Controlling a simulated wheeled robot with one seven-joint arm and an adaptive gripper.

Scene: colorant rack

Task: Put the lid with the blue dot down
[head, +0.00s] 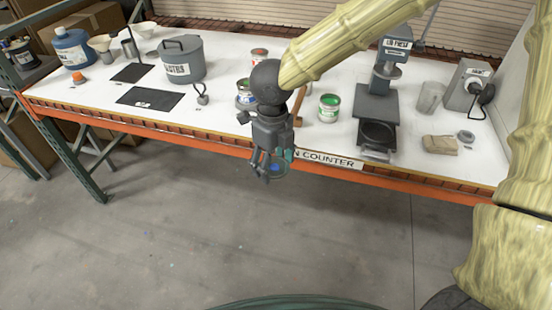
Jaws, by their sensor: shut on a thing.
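My gripper (270,164) is in front of the counter's front edge, over the floor. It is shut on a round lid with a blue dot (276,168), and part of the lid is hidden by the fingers. The lid hangs clear of the counter (220,117). On the counter behind the gripper stand a can with a blue label (244,97) and a can with a green label (329,107). A can with a red label (259,55) stands farther back.
A press-like machine (377,105) stands right of the green can. A grey lidded pot (182,58) and a dark mat (150,98) are at left. A wooden-handled tool (299,106) lies between the cans. Some white countertop around the mats is bare.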

